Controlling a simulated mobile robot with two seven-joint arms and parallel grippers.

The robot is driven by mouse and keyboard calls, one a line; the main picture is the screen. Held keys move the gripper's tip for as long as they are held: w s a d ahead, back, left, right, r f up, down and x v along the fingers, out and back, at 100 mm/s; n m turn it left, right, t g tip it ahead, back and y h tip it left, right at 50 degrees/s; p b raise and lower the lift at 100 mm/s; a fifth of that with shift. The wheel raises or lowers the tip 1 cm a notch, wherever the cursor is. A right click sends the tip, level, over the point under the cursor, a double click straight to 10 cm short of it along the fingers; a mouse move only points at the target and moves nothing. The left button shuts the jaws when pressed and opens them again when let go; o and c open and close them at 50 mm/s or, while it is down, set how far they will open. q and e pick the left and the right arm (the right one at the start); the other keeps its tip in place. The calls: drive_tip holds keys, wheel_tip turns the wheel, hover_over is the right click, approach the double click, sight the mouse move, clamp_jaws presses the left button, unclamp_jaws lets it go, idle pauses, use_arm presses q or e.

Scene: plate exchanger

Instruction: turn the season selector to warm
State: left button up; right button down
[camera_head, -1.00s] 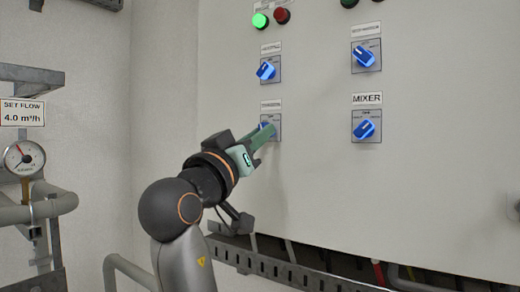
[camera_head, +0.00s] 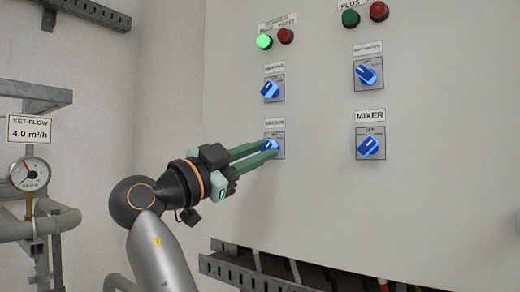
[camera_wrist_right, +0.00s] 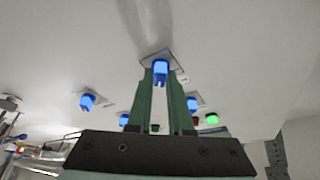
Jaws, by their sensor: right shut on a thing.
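The season selector (camera_head: 271,146) is a blue knob on a grey plate, low in the left column of the panel; its label above reads like "SEASON". My right gripper (camera_head: 274,150) reaches it from the left with its green fingers and is shut on the knob. In the right wrist view the blue knob (camera_wrist_right: 160,68) sits between the two fingertips (camera_wrist_right: 160,78). The fingers partly hide the knob and its plate in the head view, so I cannot read its setting. My left gripper is not in view.
Other blue selectors sit close by: one above (camera_head: 270,90), one upper right (camera_head: 366,75), and the mixer selector (camera_head: 371,146). A green lit lamp (camera_head: 264,42) is at the top. A cable tray (camera_head: 260,275) runs below; a gauge (camera_head: 30,174) and pipes stand at left.

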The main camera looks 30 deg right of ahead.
drive_tip(key=shift+r+m, duration=0.1)
drive_tip(key=shift+m, duration=0.7)
drive_tip(key=shift+m+g+y+p, duration=0.3)
drive_tip(key=shift+g, duration=0.1)
drive_tip(key=c, duration=0.8)
unclamp_jaws()
drive_tip(key=shift+a, duration=0.1)
drive_tip(key=b+v, duration=0.2)
drive_tip(key=v, duration=1)
drive_tip(key=shift+a+f, duration=0.2)
drive_tip(key=shift+f, duration=0.05)
